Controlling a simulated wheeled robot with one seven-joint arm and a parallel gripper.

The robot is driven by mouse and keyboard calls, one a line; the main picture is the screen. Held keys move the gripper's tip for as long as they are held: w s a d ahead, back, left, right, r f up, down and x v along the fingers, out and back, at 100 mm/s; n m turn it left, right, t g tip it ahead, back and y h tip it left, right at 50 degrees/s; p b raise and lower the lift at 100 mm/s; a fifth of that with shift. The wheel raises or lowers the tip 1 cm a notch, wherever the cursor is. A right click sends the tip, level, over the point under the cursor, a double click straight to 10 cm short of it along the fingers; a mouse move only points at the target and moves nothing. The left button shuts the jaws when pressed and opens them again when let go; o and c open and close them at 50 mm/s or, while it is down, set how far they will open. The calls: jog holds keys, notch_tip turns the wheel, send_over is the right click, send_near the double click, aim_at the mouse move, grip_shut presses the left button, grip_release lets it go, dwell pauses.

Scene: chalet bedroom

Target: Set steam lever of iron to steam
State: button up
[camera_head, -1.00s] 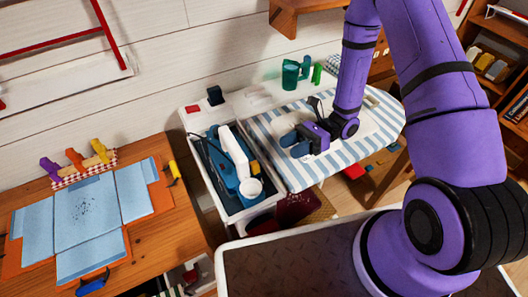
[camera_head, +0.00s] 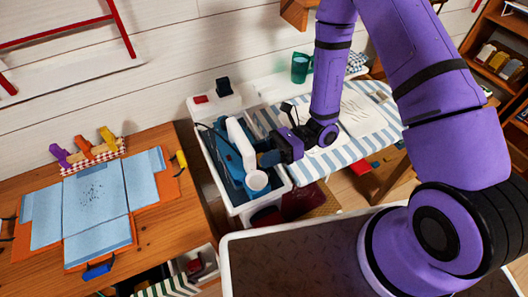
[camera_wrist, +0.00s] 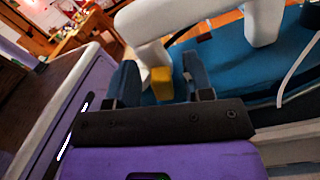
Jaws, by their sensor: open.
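The iron (camera_head: 230,166) is blue with a white handle (camera_head: 238,140) and lies in a white-rimmed tray left of the ironing board. In the wrist view its blue body (camera_wrist: 230,62) and white handle (camera_wrist: 172,24) fill the upper part. A small yellow block (camera_wrist: 161,83), likely the steam lever, shows between my fingertips; contact cannot be told. My gripper (camera_head: 268,158) is open beside the iron's right side. In the wrist view its two dark blue fingers (camera_wrist: 160,80) stand apart, one on each side of the yellow block. The yellow block is hidden in the head view.
The striped ironing board (camera_head: 350,140) is right of the iron. A green mug (camera_head: 300,68) stands on a white shelf behind. A wooden table (camera_head: 150,230) with blue cloth (camera_head: 95,208) is at the left. A white wall runs behind the tray.

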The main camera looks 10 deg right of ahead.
grip_shut()
jog(key=shift+w+a+f+m, duration=0.1)
jog(key=shift+w+m, duration=0.1)
jog(key=shift+m, duration=0.55)
jog(key=shift+w+f+m, duration=0.1)
jog(key=shift+w+m, duration=0.1)
jog(key=shift+m, duration=0.55)
grip_release()
